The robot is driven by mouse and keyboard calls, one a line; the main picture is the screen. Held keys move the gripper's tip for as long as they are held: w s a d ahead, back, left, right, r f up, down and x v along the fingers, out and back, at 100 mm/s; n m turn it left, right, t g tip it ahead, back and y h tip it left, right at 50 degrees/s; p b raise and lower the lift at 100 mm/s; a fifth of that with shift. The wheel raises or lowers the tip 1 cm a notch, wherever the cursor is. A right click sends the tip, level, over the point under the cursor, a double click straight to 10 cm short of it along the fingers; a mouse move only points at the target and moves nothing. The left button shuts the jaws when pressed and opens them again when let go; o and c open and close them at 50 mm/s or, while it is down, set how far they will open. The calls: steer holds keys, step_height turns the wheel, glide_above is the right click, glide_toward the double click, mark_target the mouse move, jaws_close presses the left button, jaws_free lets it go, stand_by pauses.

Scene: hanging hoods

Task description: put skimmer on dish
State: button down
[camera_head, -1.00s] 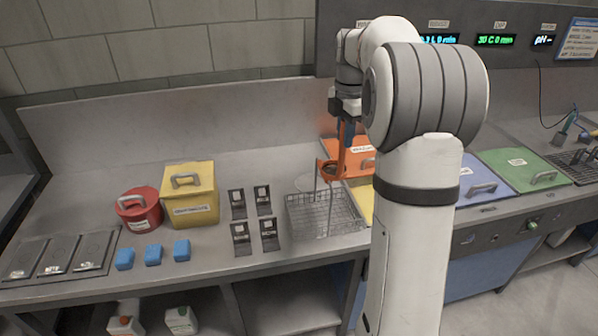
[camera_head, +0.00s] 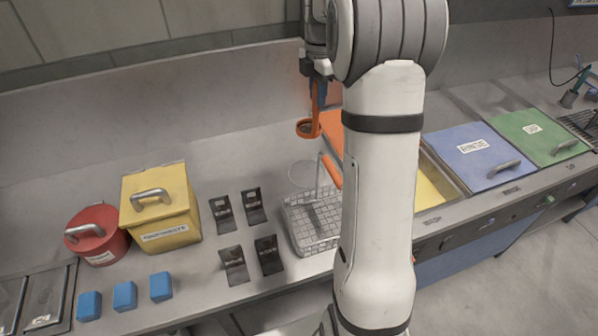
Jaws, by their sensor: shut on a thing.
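The orange skimmer (camera_head: 309,128) hangs upright below my gripper (camera_head: 319,74), its round head at the bottom. My gripper is shut on its handle; the fingertips are small and partly dark in this view. A faint, clear round dish (camera_head: 303,174) lies on the counter behind the wire basket. In the picture the skimmer head is just above the dish and apart from it. I cannot tell its exact height.
The wire basket (camera_head: 300,236) with an orange-gripped handle (camera_head: 332,170) stands in front of the dish. Black holders (camera_head: 233,265), a yellow box (camera_head: 160,210) and a red pot (camera_head: 96,235) stand left. My arm hides part of the counter on the right.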

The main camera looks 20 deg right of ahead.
mark_target(314, 137)
steer(key=f, duration=0.8)
steer(key=f+b, duration=0.1)
steer(key=f, duration=0.3)
steer(key=shift+a, duration=0.3)
steer(key=shift+f+p, duration=0.3)
steer(key=shift+f, duration=1.95)
steer(key=shift+s, duration=0.1)
steer(key=shift+f, duration=0.2)
steer(key=c, duration=1.3)
jaws_free()
steer(key=shift+r, duration=0.1)
